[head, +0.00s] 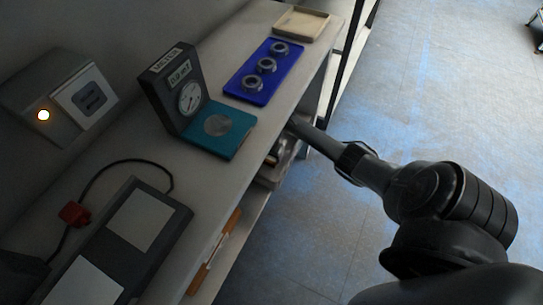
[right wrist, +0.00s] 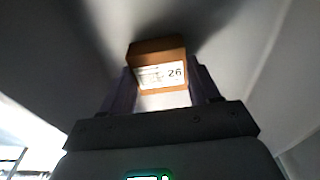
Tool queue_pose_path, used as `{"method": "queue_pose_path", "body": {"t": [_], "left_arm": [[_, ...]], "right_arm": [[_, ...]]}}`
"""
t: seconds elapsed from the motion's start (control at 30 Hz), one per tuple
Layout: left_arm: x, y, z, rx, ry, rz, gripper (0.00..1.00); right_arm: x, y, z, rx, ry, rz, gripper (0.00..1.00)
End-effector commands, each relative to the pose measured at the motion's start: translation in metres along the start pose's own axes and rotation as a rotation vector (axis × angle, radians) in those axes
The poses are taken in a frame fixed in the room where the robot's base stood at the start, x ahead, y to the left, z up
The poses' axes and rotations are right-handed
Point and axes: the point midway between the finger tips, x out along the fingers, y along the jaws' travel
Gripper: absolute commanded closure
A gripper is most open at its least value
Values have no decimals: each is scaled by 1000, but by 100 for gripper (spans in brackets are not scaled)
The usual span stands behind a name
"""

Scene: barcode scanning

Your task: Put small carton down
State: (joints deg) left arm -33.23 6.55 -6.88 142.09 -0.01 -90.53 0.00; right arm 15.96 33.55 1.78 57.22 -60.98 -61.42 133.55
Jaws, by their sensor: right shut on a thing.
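The small carton (right wrist: 157,62) is brown with a white label that reads 26. It sits between the two fingers of my right gripper (right wrist: 163,84) in the right wrist view, and the gripper is shut on it. In the head view my right arm reaches in from the right to the bench's front edge, and its end goes out of sight beneath the bench top. The carton cannot be made out there. Whether the carton touches a surface is unclear, as pale blurred surfaces and a dark shadow surround it. My left gripper is not in view.
The bench top (head: 225,178) holds a gauge on a teal stand (head: 221,134), a blue tray (head: 245,88) with three rings, a beige tray (head: 301,23) and a dark two-panel device (head: 139,218). A lower shelf under it holds an orange-brown item (head: 216,250).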

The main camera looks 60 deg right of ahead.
Motion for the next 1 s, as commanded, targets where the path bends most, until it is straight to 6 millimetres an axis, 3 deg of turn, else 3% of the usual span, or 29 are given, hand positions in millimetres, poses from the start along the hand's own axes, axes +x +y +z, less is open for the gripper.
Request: {"method": "queue_pose_path", "body": {"t": [0.03, 0.2, 0.6, 1.0], "left_arm": [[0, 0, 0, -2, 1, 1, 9], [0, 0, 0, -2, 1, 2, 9], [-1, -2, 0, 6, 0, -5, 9], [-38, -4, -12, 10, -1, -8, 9]], "right_arm": [[1, 0, 0, 0, -1, 0, 36], [1, 0, 0, 0, -1, 0, 13], [-3, 0, 0, -1, 0, 0, 13], [-48, 0, 0, -1, -1, 0, 13]]}}
